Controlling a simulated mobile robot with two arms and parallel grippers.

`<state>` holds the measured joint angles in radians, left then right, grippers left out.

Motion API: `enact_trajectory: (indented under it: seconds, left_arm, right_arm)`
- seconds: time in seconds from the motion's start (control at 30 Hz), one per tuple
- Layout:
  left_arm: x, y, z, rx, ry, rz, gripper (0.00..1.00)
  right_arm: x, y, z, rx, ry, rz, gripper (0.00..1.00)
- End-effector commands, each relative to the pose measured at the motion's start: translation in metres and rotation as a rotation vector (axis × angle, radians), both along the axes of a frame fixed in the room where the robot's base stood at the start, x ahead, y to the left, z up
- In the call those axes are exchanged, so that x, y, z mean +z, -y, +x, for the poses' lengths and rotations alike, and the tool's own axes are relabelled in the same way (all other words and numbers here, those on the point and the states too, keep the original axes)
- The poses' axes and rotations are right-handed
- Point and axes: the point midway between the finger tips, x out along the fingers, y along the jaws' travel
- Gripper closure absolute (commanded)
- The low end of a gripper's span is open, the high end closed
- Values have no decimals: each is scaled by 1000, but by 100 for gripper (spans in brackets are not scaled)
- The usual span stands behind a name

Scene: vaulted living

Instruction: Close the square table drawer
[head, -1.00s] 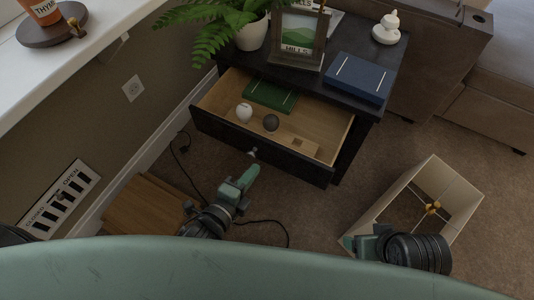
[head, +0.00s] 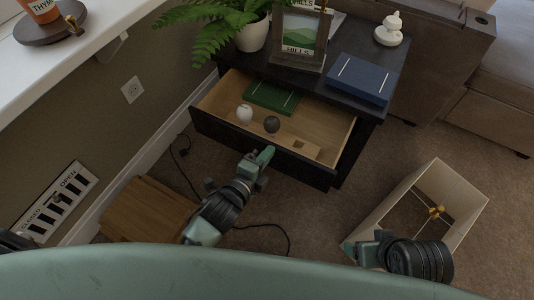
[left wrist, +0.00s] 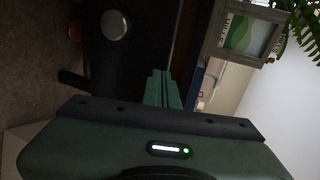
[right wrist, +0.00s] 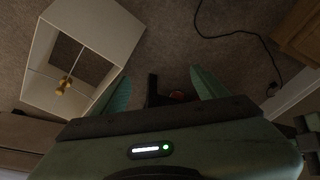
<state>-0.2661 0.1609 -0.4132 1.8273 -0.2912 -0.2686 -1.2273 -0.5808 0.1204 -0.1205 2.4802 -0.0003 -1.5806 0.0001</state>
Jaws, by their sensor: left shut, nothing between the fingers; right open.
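The square table (head: 395,60) is black, and its drawer (head: 222,124) is pulled out, with a pale wood inside. It holds a green book (head: 272,97), a white ball (head: 244,114), a dark ball (head: 271,124) and a small wooden block (head: 300,147). My left gripper (head: 266,155) is shut and empty at the drawer's dark front; I cannot tell whether it touches. In the left wrist view, its fingers (left wrist: 164,86) lie over the front, beside the round metal knob (left wrist: 115,25). My right gripper (right wrist: 160,86) is open and empty above the carpet.
A lampshade (head: 462,200) lies on the floor at the right, close to my right gripper. A wooden box (head: 145,210) and a black cable (head: 270,226) are at the left. A plant (head: 252,36), a picture frame (head: 299,41) and a blue book (head: 358,78) stand or lie on the table.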

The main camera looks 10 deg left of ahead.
Motion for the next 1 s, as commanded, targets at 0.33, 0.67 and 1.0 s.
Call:
enact_trajectory:
  seconds: [0.33,0.67,1.0]
  left_arm:
    - [3,16,45,-1,4,0,100]
    - [0,43,120,0,4,1,100]
    - [-1,61,170,1,1,1,100]
  right_arm:
    - [3,0,0,0,0,0,27]
    - [-4,0,0,0,1,0,27]
    - [18,-21,71,25,321,66,27]
